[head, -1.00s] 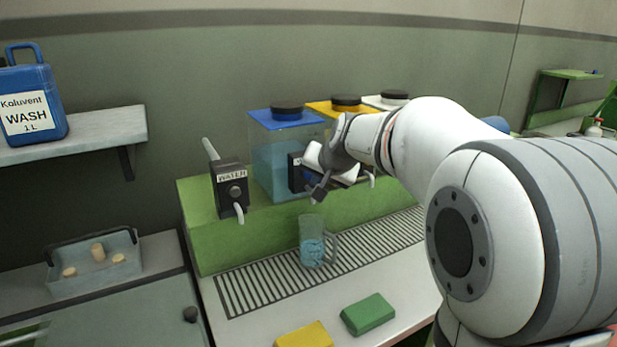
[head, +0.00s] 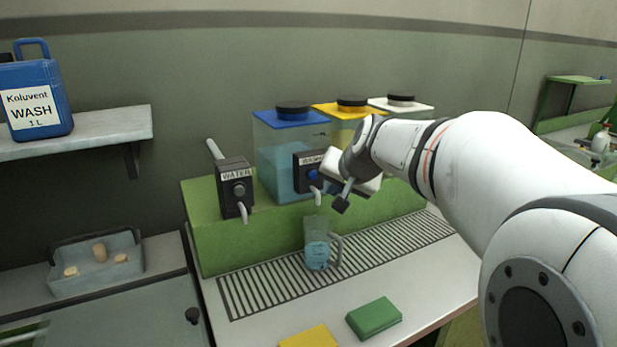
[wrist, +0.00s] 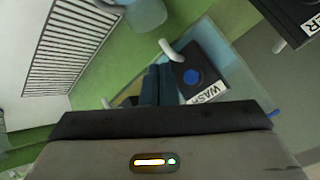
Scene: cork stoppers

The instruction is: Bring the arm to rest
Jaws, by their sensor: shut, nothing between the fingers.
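My gripper (head: 341,205) is in front of the dispensers in the head view, near the black tap box labelled WASH (head: 308,172) and to its right. It is shut and empty. In the wrist view its fingers (wrist: 158,86) are together, beside the WASH tap box (wrist: 193,76) with its blue button. A clear mug (head: 317,248) with light blue liquid stands on the slatted drain grille (head: 250,290), below the gripper and apart from it.
The WATER tap box (head: 235,187) is on the green ledge (head: 205,235). Blue-lidded (head: 290,118), yellow-lidded and white-lidded tanks stand behind. A green sponge (head: 374,318) and a yellow sponge (head: 310,338) lie in front. A tray (head: 75,282) holds corks at left; a blue jug (head: 37,95) sits on a shelf.

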